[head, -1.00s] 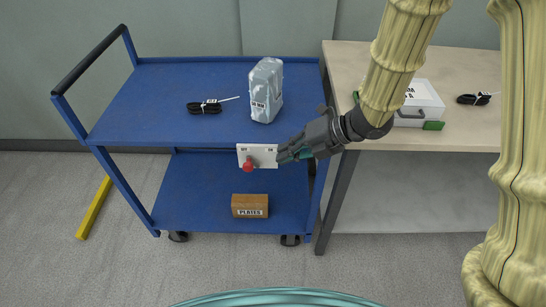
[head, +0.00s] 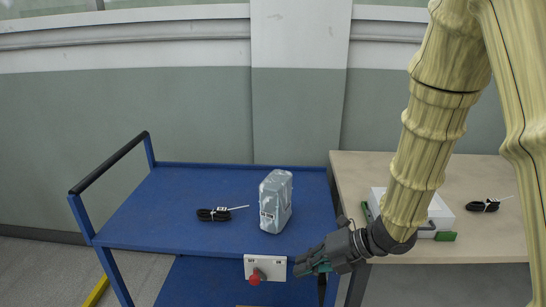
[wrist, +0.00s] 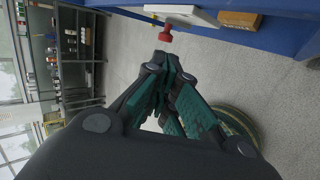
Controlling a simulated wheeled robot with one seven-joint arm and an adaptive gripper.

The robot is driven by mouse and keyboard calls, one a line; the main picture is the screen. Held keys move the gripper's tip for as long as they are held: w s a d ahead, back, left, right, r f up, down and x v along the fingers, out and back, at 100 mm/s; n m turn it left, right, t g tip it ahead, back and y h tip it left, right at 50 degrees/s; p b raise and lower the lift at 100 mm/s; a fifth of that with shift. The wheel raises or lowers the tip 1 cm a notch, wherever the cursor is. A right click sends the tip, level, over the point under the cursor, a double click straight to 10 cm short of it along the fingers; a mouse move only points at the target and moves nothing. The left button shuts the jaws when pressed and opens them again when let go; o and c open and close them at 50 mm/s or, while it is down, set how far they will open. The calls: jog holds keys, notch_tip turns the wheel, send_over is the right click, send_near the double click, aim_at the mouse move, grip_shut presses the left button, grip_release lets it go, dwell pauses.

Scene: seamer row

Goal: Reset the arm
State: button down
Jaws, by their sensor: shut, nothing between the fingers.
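My gripper (head: 304,264) is shut and empty, in the air just right of the white switch plate at the front of the blue cart. Its green-padded fingers (wrist: 172,66) are together in the wrist view. My arm comes down from the upper right in a pale yellow cover. The white plate (head: 281,264) bears a red knob (head: 255,277) and small lettering at its top corners. The knob also shows in the wrist view (wrist: 165,36), a little beyond the fingertips. I cannot tell how far apart the fingers and plate are in depth.
The blue cart (head: 150,215) carries a wrapped grey device (head: 276,200) and a coiled black cable (head: 212,214). A beige table (head: 490,235) to the right holds a white case (head: 440,214) and another cable (head: 482,205). A wooden block (wrist: 240,20) sits on the lower shelf.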

jog(key=s+d+f+m+t+h+p, duration=0.1)
jog(key=s+d+f+m+h+p, duration=0.15)
jog(key=f+m, duration=0.75)
jog(key=s+d+f+m+h+p, duration=0.1)
jog(key=s+d+f+m+h, duration=0.15)
jog(key=f+m, duration=0.65)
jog(key=s+d+f+m+g+h+p, duration=0.1)
jog(key=s+d+f+m, duration=0.1)
jog(key=s+f+m, duration=0.2)
jog(key=s+d+f+m+g+h+p, duration=0.1)
jog(key=s+m, duration=0.4)
jog(key=s, duration=0.5)
jog(key=s+d+f+m+g+h+p, duration=0.1)
jog(key=s+d+f+m+g+h, duration=0.1)
jog(key=s+d+f+m, duration=0.2)
jog(key=s+f+m, duration=0.1)
jog(key=s+f, duration=0.1)
jog(key=s, duration=0.1)
jog(key=shift+s+d+f+m+h, duration=0.3)
jog(key=shift+s+d+f+h, duration=0.05)
jog(key=shift+h, duration=0.05)
